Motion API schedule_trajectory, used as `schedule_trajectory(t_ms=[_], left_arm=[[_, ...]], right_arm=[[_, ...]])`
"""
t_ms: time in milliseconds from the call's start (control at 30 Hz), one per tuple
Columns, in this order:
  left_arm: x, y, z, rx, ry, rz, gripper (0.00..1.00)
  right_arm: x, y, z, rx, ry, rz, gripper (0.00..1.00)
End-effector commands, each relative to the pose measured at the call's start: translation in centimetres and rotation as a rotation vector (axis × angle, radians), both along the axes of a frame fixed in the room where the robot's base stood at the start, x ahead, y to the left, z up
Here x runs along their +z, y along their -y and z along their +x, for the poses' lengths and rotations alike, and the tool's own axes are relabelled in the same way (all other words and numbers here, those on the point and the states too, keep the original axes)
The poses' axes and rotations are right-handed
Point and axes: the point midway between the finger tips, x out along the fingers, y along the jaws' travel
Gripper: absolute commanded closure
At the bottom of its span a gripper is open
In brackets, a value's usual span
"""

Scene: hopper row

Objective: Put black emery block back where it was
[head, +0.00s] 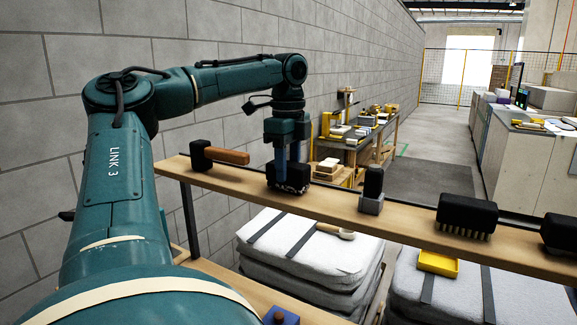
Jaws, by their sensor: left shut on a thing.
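My left gripper (281,170) reaches down over the wooden shelf and is shut on a black block (298,174), which I take for the black emery block. The block has a pale, speckled strip along its lower edge. It is at the shelf top, between a black-headed mallet and a grey block with a black grip; I cannot tell whether it rests on the board. The gripper fingers hide part of it. My right gripper is not in view.
The shelf (330,204) also holds the mallet (220,155), the grey block (371,204), a black brush (467,213) and another black item (560,232) at the right edge. Pale sacks (310,260) with a wooden scoop lie below, beside a yellow tray (438,263). Bare shelf shows between the items.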

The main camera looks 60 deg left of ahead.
Motion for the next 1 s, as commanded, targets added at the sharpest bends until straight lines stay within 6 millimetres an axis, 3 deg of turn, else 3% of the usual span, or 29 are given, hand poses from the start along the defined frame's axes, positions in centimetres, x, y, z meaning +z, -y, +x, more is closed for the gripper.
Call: schedule_trajectory(t_ms=[367, 400, 633, 867, 1000], left_arm=[[-0.6, 0.0, 0.0, -0.001, 0.002, -0.001, 0.85], [-0.6, 0.0, 0.0, -0.001, 0.001, 0.0, 0.56], [-0.6, 0.0, 0.0, 0.0, 0.001, 0.0, 0.38], [-0.5, 0.0, 0.0, 0.0, 0.001, 0.0, 0.38], [0.5, 0.0, 0.1, 0.002, 0.003, 0.003, 0.38]], right_arm=[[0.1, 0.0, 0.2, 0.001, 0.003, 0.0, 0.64], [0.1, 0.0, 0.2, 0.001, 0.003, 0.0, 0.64], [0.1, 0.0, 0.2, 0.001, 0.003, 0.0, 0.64], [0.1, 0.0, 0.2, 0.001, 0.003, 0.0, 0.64], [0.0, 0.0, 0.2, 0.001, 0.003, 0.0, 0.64]])
